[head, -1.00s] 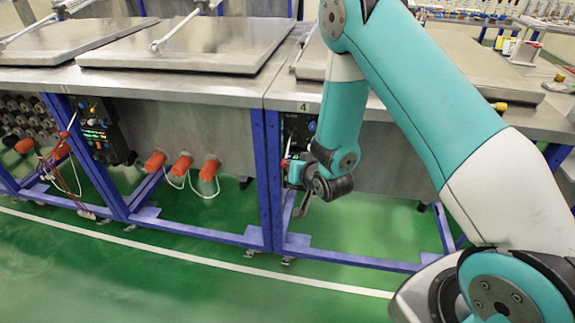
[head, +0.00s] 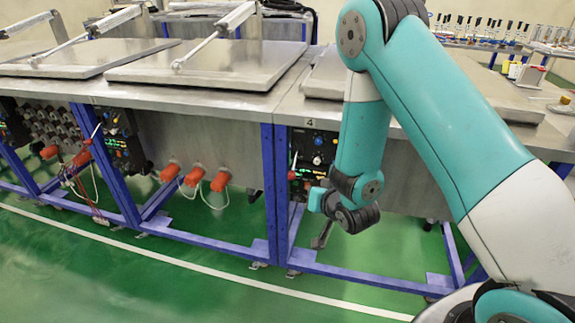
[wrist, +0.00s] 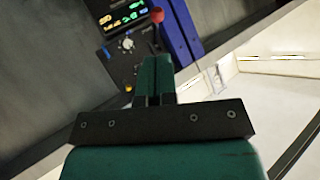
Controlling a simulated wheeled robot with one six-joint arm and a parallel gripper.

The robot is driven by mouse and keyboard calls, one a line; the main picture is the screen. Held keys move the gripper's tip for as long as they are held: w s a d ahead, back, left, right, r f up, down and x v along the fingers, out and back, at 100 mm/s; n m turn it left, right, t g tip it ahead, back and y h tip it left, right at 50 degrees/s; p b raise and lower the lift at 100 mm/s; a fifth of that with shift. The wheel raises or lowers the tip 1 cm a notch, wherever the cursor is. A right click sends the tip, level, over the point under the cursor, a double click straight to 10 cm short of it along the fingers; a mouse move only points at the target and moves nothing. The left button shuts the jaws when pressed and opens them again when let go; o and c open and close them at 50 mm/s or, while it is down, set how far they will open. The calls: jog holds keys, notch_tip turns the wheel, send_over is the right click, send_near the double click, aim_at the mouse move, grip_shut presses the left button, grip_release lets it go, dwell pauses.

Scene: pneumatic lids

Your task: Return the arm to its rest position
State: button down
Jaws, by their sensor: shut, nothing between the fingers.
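My gripper (wrist: 159,78) shows in the wrist view with its two green fingers together and nothing between them.
Steel tables with flat closed lids (head: 210,70) run across the back on blue frames (head: 282,200). Orange plugs (head: 195,177) stick out below the middle table. The green floor (head: 150,290) in front is clear, with a white line across it.

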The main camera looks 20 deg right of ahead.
jog(key=s+a+r+n+g+y+p, duration=0.1)
jog(key=s+a+r+n+g+y, duration=0.15)
jog(key=a+r, duration=0.35)
jog(key=s+a+r+n+g+y+p, duration=0.1)
jog(key=s+a+r+g, duration=0.25)
jog(key=r, duration=0.45)
jog(key=s+a+r+n+g, duration=0.1)
jog(key=s+r+n+g, duration=0.1)
jog(key=s+r, duration=0.2)
jog(key=s+a+r+n+g, duration=0.1)
jog(key=s+r+n+g, duration=0.1)
jog(key=s, duration=0.8)
jog(key=s+a+r+n+g+p, duration=0.1)
jog(key=s+r+n+g, duration=0.1)
jog(key=s+r, duration=0.3)
jog(key=shift+s+r+n, duration=0.35)
jog(key=shift+s+n, duration=0.2)
jog(key=shift+s, duration=0.4)
